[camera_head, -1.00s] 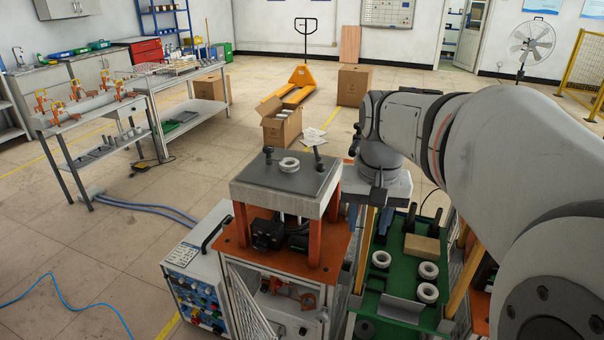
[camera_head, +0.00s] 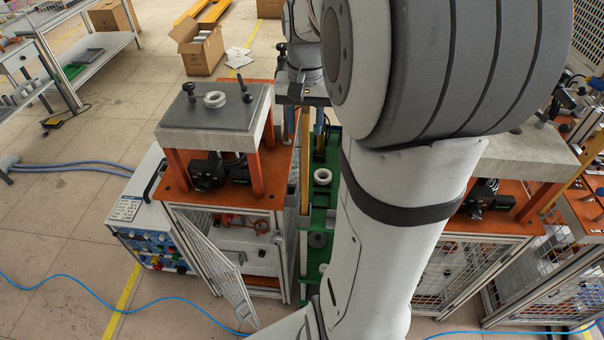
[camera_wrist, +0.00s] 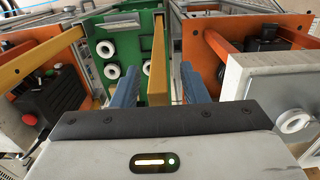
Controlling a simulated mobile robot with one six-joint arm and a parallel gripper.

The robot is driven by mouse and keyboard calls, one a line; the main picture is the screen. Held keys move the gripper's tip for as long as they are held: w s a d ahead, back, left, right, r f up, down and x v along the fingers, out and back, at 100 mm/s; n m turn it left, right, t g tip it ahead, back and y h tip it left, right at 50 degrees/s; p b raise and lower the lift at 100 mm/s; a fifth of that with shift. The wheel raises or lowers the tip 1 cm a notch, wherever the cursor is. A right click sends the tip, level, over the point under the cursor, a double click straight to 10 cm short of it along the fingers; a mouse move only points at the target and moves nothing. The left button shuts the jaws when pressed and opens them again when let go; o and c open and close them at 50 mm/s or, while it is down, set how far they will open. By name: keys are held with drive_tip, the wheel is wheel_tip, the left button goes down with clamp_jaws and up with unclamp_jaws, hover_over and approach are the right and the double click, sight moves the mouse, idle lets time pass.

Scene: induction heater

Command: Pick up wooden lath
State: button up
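In the wrist view, the two blue fingers of my gripper (camera_wrist: 160,82) are apart. A narrow yellow-brown, wooden-looking bar (camera_wrist: 157,62) runs lengthwise in the gap, with space on both sides, so neither finger visibly touches it. I cannot tell whether this is the wooden lath or a rail of the stand, nor how far below the fingers it lies. A similar bar (camera_wrist: 42,58) is at the left. In the head view my gripper (camera_head: 304,122) hangs beside the left machine, and a yellow-brown bar (camera_head: 305,160) shows below it. My arm hides much of the green tray (camera_head: 329,195).
The green tray, holding white rings (camera_head: 322,177), stands right of a machine (camera_head: 215,128) with a thick grey plate. Another machine (camera_head: 530,150) is at the right. An opened mesh door (camera_head: 222,265) sticks out in front. A blue cable (camera_head: 95,295) crosses the floor.

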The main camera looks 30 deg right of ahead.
clamp_jaws()
idle(0.4)
